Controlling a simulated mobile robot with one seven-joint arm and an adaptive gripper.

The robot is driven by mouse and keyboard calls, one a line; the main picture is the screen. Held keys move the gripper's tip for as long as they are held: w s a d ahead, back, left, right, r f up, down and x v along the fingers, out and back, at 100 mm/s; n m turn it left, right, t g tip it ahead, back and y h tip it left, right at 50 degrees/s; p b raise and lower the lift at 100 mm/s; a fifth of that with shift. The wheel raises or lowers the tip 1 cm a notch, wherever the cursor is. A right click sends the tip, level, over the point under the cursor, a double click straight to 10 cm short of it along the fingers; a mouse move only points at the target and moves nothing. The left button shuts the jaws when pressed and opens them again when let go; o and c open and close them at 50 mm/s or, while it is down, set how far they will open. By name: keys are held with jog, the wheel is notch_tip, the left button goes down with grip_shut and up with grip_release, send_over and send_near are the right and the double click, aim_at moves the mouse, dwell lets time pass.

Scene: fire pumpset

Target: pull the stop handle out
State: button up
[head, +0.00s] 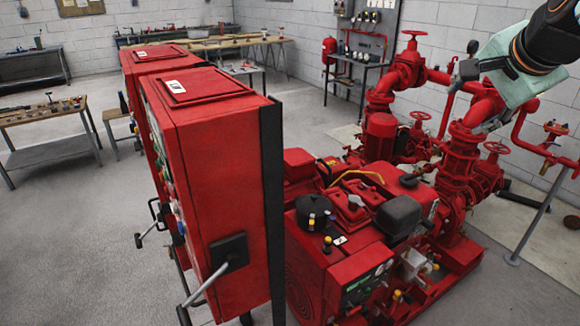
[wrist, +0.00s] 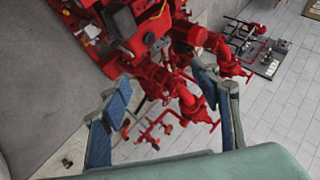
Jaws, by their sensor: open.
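I cannot tell for sure which part is the stop handle. The red engine (head: 345,225) of the pumpset carries small yellow-and-black knobs (head: 312,222) on its near top side, and a yellow bent hose or bar (head: 360,176). My gripper (wrist: 160,75) is open and empty, with its blue-padded fingers spread wide. In the head view its teal body (head: 508,72) is at the upper right, above the red pipes and valves, well apart from the engine. In the wrist view red valves and pipes (wrist: 190,100) lie beyond the fingers, and part of the engine (wrist: 135,25) shows at the top.
Two tall red control cabinets (head: 215,170) stand left of the engine, with grey levers (head: 205,284) jutting from their sides. Red handwheels (head: 413,40) and pipes crowd the right. Workbenches (head: 52,150) stand at the left and back. The grey floor (head: 90,235) at left is clear.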

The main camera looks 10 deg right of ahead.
jog(key=s+d+r+m+h+b, duration=0.15)
jog(key=d+r+m+h, duration=0.4)
jog(key=d, duration=0.85)
jog(key=w+a+f+g+y+b, duration=0.1)
jog(key=w+f+g+y+b, duration=0.15)
jog(key=f, duration=0.95)
jog(key=w+f+g+y+b, duration=0.1)
jog(key=f+g+y+b, duration=0.15)
jog(key=f, duration=1.05)
jog(key=s+a+f+y+b, duration=0.2)
jog(key=s+f, duration=0.1)
jog(key=f, duration=1)
jog(key=s+a+f+g+y+b, duration=0.1)
jog(key=s+f+y+b, duration=0.15)
jog(key=f, duration=1.05)
jog(key=s+a+f+y+b, duration=0.1)
jog(key=s+a+f+b, duration=0.15)
jog(key=f, duration=0.95)
jog(key=m+t+y+b, duration=0.5)
jog(key=m+t+b, duration=0.6)
jog(key=t, duration=0.3)
send_near(355, 308)
jog(key=x, duration=0.3)
jog(key=b+x, duration=0.1)
jog(key=x, duration=0.5)
jog(key=shift+w+a+f, duration=0.15)
jog(key=shift+w+f, duration=0.15)
jog(key=shift+w, duration=0.05)
